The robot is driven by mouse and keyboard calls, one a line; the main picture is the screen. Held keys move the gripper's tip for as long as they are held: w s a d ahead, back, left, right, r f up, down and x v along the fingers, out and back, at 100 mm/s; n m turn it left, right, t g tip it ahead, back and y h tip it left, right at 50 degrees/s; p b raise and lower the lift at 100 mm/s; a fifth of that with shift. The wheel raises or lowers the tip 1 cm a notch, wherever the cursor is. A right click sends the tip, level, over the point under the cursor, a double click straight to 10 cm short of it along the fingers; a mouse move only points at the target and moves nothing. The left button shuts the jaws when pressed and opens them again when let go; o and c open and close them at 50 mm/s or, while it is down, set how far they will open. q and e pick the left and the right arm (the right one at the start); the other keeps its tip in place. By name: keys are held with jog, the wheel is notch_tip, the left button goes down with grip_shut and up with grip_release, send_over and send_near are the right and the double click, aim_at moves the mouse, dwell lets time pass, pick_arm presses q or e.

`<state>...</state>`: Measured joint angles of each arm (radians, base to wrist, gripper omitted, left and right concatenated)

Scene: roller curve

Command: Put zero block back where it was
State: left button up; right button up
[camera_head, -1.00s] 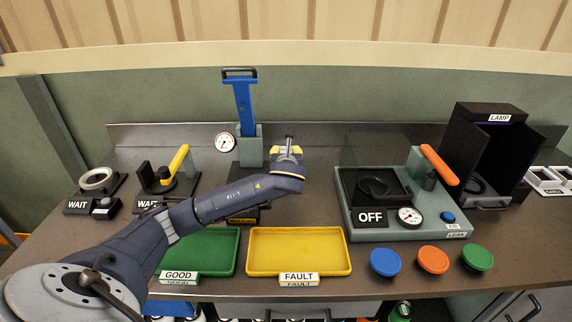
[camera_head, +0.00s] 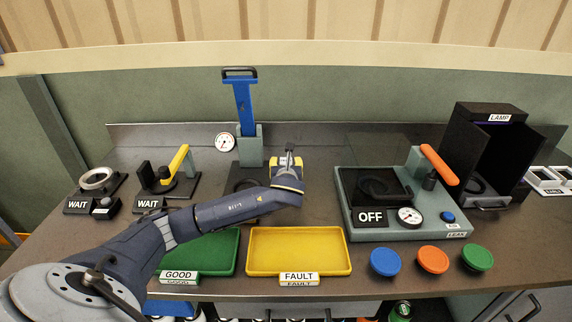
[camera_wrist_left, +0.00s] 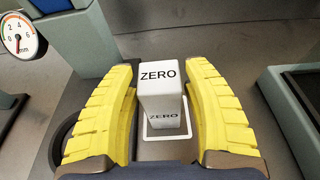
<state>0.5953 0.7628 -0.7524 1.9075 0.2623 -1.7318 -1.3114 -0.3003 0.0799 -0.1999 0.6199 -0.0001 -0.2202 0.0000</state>
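The white zero block (camera_wrist_left: 161,78) stands upright between the yellow fingers of my left gripper (camera_wrist_left: 160,95) in the left wrist view. Its top and front faces read ZERO. A white square outline (camera_wrist_left: 183,137) on the bench surrounds the block's lower end. I cannot tell whether its base touches the bench. In the head view my left gripper (camera_head: 287,161) is behind the yellow FAULT tray, and the block is mostly hidden. My right gripper is not in view.
A blue-handled gauge stand (camera_head: 245,115) is left of the gripper. The grey leak tester (camera_head: 343,205) marked OFF is to its right. The green GOOD tray (camera_head: 226,268) and yellow FAULT tray (camera_head: 347,268) lie in front. Blue, orange and green buttons are at front right.

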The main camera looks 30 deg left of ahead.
pick_arm(q)
jog(key=shift+o, duration=0.6)
jog(key=shift+r, duration=0.15)
jog(key=v, duration=0.4)
